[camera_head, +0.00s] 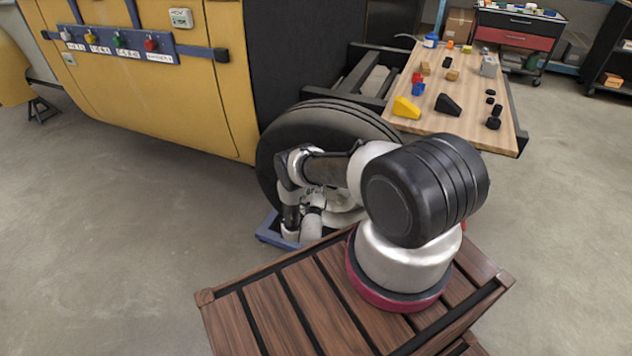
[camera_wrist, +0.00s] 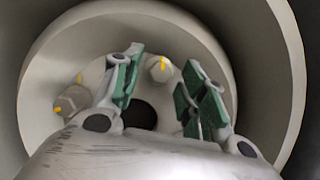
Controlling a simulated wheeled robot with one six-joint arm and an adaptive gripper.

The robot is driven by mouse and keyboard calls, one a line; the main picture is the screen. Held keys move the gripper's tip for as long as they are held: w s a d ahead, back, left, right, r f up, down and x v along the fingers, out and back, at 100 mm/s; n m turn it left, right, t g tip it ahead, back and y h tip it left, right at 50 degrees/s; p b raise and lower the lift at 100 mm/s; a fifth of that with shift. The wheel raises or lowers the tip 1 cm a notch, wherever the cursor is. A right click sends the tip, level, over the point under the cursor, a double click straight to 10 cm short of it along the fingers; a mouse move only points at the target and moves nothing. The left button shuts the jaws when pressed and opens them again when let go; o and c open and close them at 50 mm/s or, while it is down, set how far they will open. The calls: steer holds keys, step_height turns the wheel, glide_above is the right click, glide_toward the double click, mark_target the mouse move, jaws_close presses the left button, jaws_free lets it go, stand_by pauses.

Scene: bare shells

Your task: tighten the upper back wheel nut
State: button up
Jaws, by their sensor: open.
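In the wrist view I look into the pale wheel rim (camera_wrist: 60,50) with a round hub face inside it. A grey hex nut (camera_wrist: 160,72) with a yellow mark sits near the top of the hub. A second nut (camera_wrist: 74,100) with a yellow mark sits to its left and lower. My gripper (camera_wrist: 163,60) is open, its green-padded fingers on either side of the top nut with gaps showing. I cannot tell how deep the fingertips reach. In the head view the tyre (camera_head: 285,135) shows, but my arm hides the nuts.
A dark hole (camera_wrist: 140,114) is in the hub centre; the rim wall surrounds the gripper closely. A yellow body panel (camera_head: 180,100) stands left of the wheel. A wooden worktop (camera_head: 480,100) with blocks is at right. A blue stand (camera_head: 270,232) is on the floor by the wheel.

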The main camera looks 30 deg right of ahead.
steer(key=r+v, duration=0.2)
steer(key=v, duration=1)
steer(key=shift+s+a+r, duration=0.15)
steer(key=shift+s+a, duration=0.2)
steer(key=shift+s, duration=0.25)
